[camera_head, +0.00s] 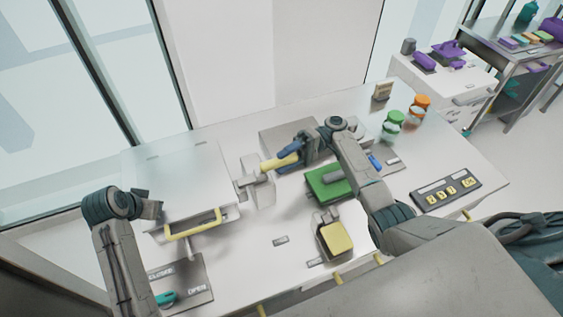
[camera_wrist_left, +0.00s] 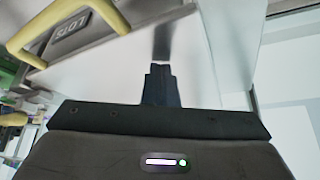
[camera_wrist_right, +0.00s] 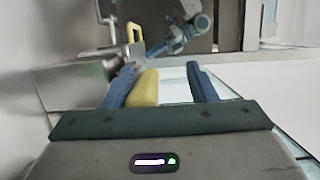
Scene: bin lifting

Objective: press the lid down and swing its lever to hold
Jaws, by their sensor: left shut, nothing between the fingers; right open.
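A grey lidded box (camera_head: 180,165) stands at the left of the table, with a yellow bar handle (camera_head: 195,224) on its front; the handle also shows in the left wrist view (camera_wrist_left: 40,40). My left gripper (camera_wrist_left: 160,72) is shut and empty, its tips at or just off a grey surface; contact is unclear. A yellow-gripped lever (camera_head: 277,162) sticks out from a pale fixture right of the box. My right gripper (camera_wrist_right: 165,72) is open, with the lever grip (camera_wrist_right: 146,88) between its fingers, nearer the left one. A teal lever (camera_head: 165,298) sits on a plate marked CLOSED and OPEN.
Right of the pale fixture are a green block (camera_head: 328,186), a yellow-topped box (camera_head: 336,238), a button panel (camera_head: 446,194) and two jars, green (camera_head: 395,118) and orange-lidded (camera_head: 420,104). The table's front middle is mostly clear. Glass panels stand behind at left.

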